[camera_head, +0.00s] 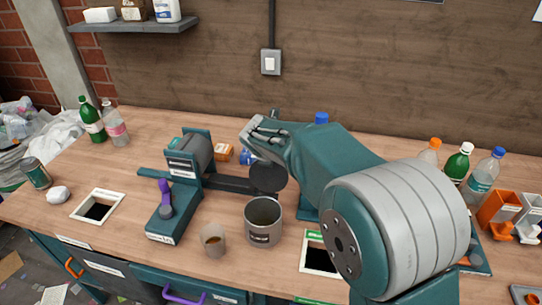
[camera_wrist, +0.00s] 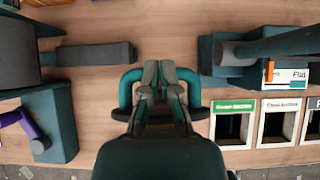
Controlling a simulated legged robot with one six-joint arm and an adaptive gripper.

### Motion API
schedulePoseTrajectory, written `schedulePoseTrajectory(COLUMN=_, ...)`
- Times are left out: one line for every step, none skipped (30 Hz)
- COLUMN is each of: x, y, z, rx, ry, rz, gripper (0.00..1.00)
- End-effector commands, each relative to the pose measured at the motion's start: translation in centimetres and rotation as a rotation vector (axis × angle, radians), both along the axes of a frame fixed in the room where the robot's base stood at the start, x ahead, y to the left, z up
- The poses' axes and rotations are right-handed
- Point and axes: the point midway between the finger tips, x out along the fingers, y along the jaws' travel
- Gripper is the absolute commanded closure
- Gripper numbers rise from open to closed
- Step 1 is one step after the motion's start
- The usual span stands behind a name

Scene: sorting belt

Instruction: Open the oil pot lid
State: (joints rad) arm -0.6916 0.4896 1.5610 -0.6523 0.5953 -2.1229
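A grey metal pot (camera_head: 262,238) with a small label stands near the front middle of the bench in the head view. Its top looks open, and I see inside. A dark round disc (camera_head: 268,178) stands just behind it; I cannot tell whether it is the pot's lid. My gripper (camera_head: 258,132) is raised behind and above the pot, pointing left, apart from it. The pot does not clearly show there.
A green machine (camera_head: 190,160) with a purple-handled lever (camera_head: 165,195) stands left of the pot. A small cup (camera_head: 213,240) is beside the pot. Square bin openings (camera_head: 97,205) are cut in the bench. Bottles (camera_head: 458,162) stand at the right.

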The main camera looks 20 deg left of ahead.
Motion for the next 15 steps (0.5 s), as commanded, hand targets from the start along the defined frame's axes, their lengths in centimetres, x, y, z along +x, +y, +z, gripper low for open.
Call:
schedulePoseTrajectory(x=-0.2, y=-0.2, z=-0.3, rx=-0.007, ry=0.008, rz=-0.002, gripper=1.0)
schedulePoseTrajectory(x=-0.3, y=-0.1, z=-0.2, rx=-0.007, ry=0.008, rz=-0.002, gripper=1.0)
schedulePoseTrajectory(x=-0.5, y=-0.1, z=0.1, rx=-0.006, ry=0.008, rz=-0.002, gripper=1.0)
schedulePoseTrajectory(x=-0.7, y=-0.1, z=0.4, rx=-0.005, ry=0.007, rz=-0.002, gripper=1.0)
schedulePoseTrajectory(x=-1.0, y=-0.1, z=0.7, rx=-0.005, ry=0.006, rz=-0.002, gripper=1.0)
schedulePoseTrajectory(x=-1.4, y=-0.2, z=1.3, rx=-0.004, ry=0.006, rz=-0.001, gripper=1.0)
schedulePoseTrajectory(x=-1.7, y=-0.2, z=1.8, rx=-0.003, ry=0.005, rz=-0.001, gripper=1.0)
schedulePoseTrajectory(x=-2.1, y=-0.3, z=2.3, rx=-0.003, ry=0.004, rz=-0.001, gripper=1.0)
schedulePoseTrajectory(x=-2.6, y=-0.3, z=3.1, rx=-0.002, ry=0.002, rz=0.0, gripper=1.0)
schedulePoseTrajectory(x=-3.0, y=-0.3, z=3.6, rx=-0.002, ry=0.001, rz=0.0, gripper=1.0)
schedulePoseTrajectory(x=-3.4, y=-0.3, z=4.1, rx=-0.001, ry=0.001, rz=0.001, gripper=1.0)
schedulePoseTrajectory(x=-4.0, y=-0.4, z=4.7, rx=-0.002, ry=0.002, rz=0.001, gripper=1.0)
schedulePoseTrajectory(x=-4.4, y=-0.4, z=5.3, rx=-0.001, ry=0.001, rz=0.002, gripper=1.0)
schedulePoseTrajectory(x=-4.7, y=-0.4, z=5.7, rx=-0.001, ry=0.001, rz=0.002, gripper=1.0)
schedulePoseTrajectory(x=-5.2, y=-0.5, z=6.4, rx=-0.001, ry=0.001, rz=0.001, gripper=1.0)
